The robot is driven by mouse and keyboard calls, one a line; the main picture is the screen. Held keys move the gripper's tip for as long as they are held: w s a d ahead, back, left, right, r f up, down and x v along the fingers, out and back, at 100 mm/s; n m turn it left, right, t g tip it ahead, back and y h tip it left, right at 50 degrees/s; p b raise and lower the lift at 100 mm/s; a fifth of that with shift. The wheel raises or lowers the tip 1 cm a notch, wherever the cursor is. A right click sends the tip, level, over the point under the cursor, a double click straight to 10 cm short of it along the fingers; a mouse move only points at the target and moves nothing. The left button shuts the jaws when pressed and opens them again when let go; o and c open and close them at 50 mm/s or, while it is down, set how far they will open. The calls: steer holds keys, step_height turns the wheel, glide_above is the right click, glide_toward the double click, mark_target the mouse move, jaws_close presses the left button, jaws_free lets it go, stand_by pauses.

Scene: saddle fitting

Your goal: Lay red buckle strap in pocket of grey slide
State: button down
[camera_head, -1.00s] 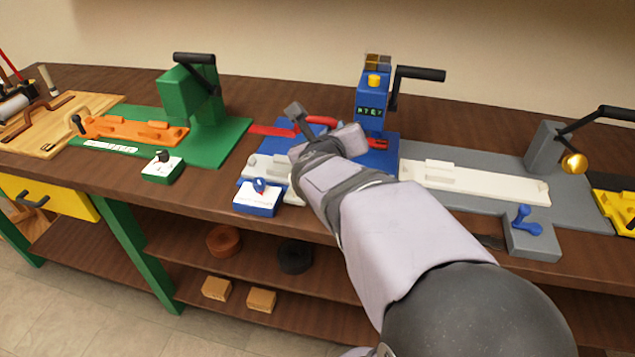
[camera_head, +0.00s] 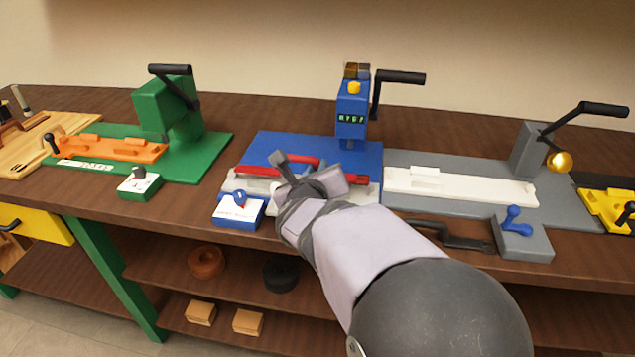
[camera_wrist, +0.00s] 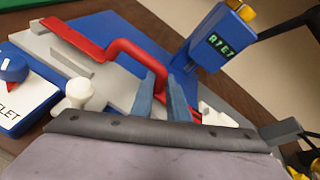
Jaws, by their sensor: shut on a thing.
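The red buckle strap (camera_head: 250,170) is a long flat bar with a raised loop handle, and it also shows in the wrist view (camera_wrist: 80,36). My gripper (camera_wrist: 163,88) is shut on the strap's handle. The light grey slide (camera_head: 235,183) sits on the front of the blue press base, and it shows in the wrist view (camera_wrist: 52,48) beneath and beside the strap. The strap runs roughly along the slide, over or at it. I cannot tell whether it touches the pocket floor. My wrist hides the middle of the slide in the head view.
The blue press (camera_head: 352,110) with a black lever stands behind the slide. A white-and-blue knob box (camera_head: 238,209) is at the front left. A grey station with a white slide (camera_head: 460,187) is on the right, and a green press (camera_head: 168,105) on the left.

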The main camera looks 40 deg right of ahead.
step_height(320, 180, down, 3)
steer(key=shift+r+b, duration=0.1)
steer(key=shift+b, duration=0.3)
steer(key=c, duration=1.7)
jaws_free()
steer(key=shift+r, duration=0.1)
steer(key=shift+v, duration=1.95)
